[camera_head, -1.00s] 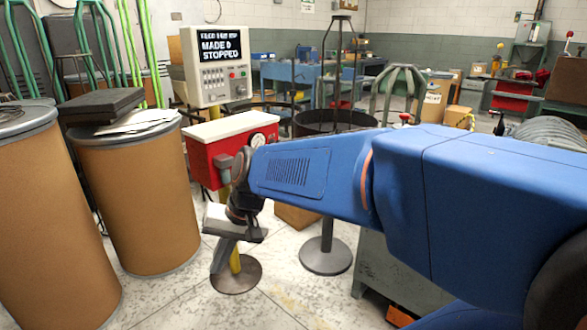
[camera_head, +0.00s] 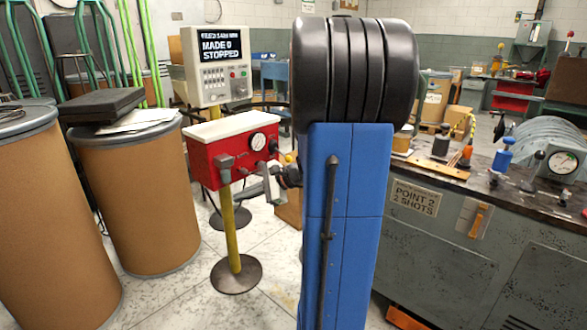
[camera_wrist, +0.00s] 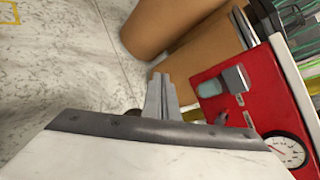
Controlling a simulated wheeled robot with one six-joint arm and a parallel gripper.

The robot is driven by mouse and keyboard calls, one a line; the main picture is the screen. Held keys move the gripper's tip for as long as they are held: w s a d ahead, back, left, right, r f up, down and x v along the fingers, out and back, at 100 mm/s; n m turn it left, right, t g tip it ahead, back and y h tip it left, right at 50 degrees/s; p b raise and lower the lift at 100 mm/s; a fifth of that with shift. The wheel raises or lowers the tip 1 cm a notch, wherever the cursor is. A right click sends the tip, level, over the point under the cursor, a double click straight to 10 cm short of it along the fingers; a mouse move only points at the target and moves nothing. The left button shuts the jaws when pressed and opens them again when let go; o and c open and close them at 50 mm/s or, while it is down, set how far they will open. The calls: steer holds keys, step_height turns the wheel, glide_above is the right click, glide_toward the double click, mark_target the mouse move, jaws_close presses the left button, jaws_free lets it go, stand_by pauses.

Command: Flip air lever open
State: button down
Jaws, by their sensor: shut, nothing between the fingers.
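The red box (camera_head: 230,150) stands on a yellow post, with a white top, a round gauge (camera_head: 258,142), a grey block (camera_head: 224,161) and small dark fittings at its right end. I cannot tell which fitting is the air lever. My gripper (camera_head: 243,193) is just below and in front of the box, pointing left, partly hidden by my arm. In the wrist view my gripper's fingers (camera_wrist: 160,77) are together and empty. The red box (camera_wrist: 231,68) lies to their right there, with the grey block (camera_wrist: 210,88) and the gauge (camera_wrist: 286,151); the fingers look apart from it.
Brown drums (camera_head: 140,205) stand left of the box. A control panel (camera_head: 216,65) reading "STOPPED" is behind it. Bare floor lies around the post.

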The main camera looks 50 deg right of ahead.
mark_target(284, 156)
steer(key=s+d+f+m+t+h, duration=0.1)
steer(key=d+m, duration=0.3)
steer(key=d, duration=0.6)
steer(key=s+d+f+m+t+h, duration=0.1)
steer(key=d+m+h, duration=0.3)
steer(key=d, duration=0.6)
steer(key=s+d+f+m+t+h, duration=0.1)
steer(key=d+f+m+t+h, duration=0.1)
steer(key=d, duration=0.8)
steer(key=f+m+t, duration=0.1)
steer(key=m, duration=0.1)
steer(key=shift+s+d+m+t+h, duration=0.2)
steer(key=shift+d+m+t+h, duration=0.1)
steer(key=shift+d, duration=0.05)
steer(key=w+r, duration=0.2)
steer(key=w, duration=0.7)
steer(key=shift+w, duration=0.15)
steer(key=shift+a+r, duration=0.1)
steer(key=shift+r, duration=0.05)
